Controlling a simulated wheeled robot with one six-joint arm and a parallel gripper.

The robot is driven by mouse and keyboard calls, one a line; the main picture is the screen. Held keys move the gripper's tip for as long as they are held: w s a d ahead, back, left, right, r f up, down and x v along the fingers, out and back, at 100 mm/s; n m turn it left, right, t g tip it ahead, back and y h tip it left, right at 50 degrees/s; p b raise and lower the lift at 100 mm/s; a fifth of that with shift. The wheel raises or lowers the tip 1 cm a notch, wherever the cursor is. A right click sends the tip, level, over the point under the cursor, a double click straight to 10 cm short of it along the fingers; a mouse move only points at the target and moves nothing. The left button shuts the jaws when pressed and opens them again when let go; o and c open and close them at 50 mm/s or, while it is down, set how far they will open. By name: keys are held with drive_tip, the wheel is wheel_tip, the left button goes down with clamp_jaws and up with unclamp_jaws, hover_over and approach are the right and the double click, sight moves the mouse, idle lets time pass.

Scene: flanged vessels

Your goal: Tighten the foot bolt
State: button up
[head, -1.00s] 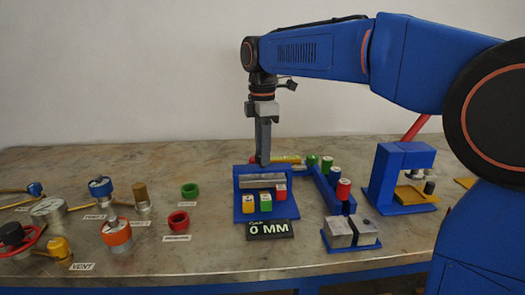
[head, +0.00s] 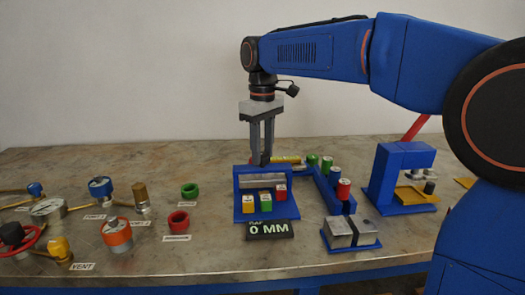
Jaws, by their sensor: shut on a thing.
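My gripper (head: 262,161) points straight down at the back of a blue fixture (head: 237,206) with a grey bar (head: 262,181). Both fingers show side by side with a narrow gap between them. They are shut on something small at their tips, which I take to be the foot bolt. The bolt itself cannot be made out at this size. A dark sign (head: 270,230) in front reads "0 MM".
A blue rack (head: 322,187) with coloured cylinders, a grey block (head: 346,234) and a blue press frame (head: 384,177) stand at the right. The bench's front edge is clear.

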sight(262, 154)
drive_tip(key=m, duration=0.4)
drive_tip(key=shift+m, duration=0.3)
drive_tip(key=m, duration=0.9)
drive_tip(key=shift+m, duration=2.2)
drive_tip(key=o, duration=1.1)
drive_tip(key=shift+c, duration=0.2)
drive_tip(key=shift+r, duration=0.15)
wheel_tip(262, 154, up, 17)
